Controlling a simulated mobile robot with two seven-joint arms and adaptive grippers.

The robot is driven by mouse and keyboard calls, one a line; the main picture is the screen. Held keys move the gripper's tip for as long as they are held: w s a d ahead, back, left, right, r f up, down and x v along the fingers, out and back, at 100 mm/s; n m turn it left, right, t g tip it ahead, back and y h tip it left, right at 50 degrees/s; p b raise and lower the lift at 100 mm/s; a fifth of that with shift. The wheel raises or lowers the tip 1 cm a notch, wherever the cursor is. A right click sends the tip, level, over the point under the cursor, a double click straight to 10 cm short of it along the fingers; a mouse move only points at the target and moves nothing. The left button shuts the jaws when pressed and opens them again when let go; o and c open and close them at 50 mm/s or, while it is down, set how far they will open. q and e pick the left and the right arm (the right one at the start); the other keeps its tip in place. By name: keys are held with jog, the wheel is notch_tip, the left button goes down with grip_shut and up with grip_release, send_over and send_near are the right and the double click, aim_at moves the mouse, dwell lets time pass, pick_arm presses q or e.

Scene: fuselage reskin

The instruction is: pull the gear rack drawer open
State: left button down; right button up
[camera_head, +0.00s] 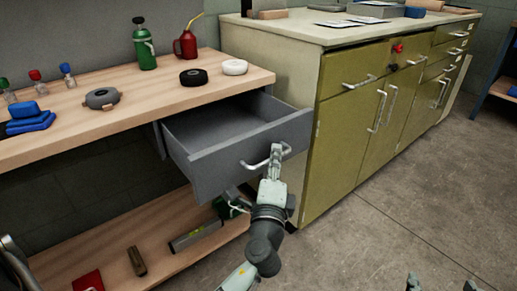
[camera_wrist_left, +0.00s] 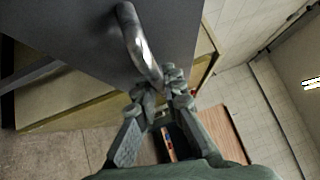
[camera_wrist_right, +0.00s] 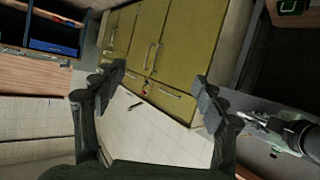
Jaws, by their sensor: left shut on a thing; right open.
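The grey gear rack drawer (camera_head: 195,165) stands pulled out from under the wooden workbench, and its inside looks empty. Its metal bar handle (camera_head: 262,160) is on the front panel; the handle also shows in the left wrist view (camera_wrist_left: 138,42). My left gripper (camera_head: 274,152) is shut on the handle, near one end of the bar; its fingers also show in the left wrist view (camera_wrist_left: 162,85). My right gripper (camera_wrist_right: 155,85) is open and empty, with its fingers wide apart. In the head view only its fingertips (camera_head: 440,284) show at the bottom right, away from the drawer.
The workbench top (camera_head: 140,103) holds a green bottle (camera_head: 144,45), a red oil can (camera_head: 186,45), tape rolls and blue cloths. An olive cabinet (camera_head: 350,125) stands close to the drawer's right. A lower shelf (camera_head: 155,262) holds a level. The floor at right is clear.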

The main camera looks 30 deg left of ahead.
pick_arm(q)
jog(key=shift+s+d, duration=0.3)
jog(key=shift+d, duration=0.4)
jog(key=shift+s+d, duration=0.3)
jog(key=shift+d, duration=0.4)
pick_arm(e)
jog(key=shift+t+y, duration=0.6)
jog(key=shift+t, duration=0.2)
jog(key=shift+w+a+r, duration=0.2)
jog(key=shift+a+r, duration=0.35)
jog(key=shift+r, duration=0.3)
jog(key=shift+w+a+r, duration=0.2)
jog(key=shift+a+r, duration=0.3)
jog(key=shift+r, duration=0.35)
pick_arm(q)
jog(key=c, duration=1.9)
grip_release()
jog(key=shift+s, duration=0.1)
jog(key=v, duration=1.1)
jog(key=shift+s+d+f, duration=0.1)
jog(key=shift+s+d, duration=0.05)
jog(key=shift+s, duration=0.25)
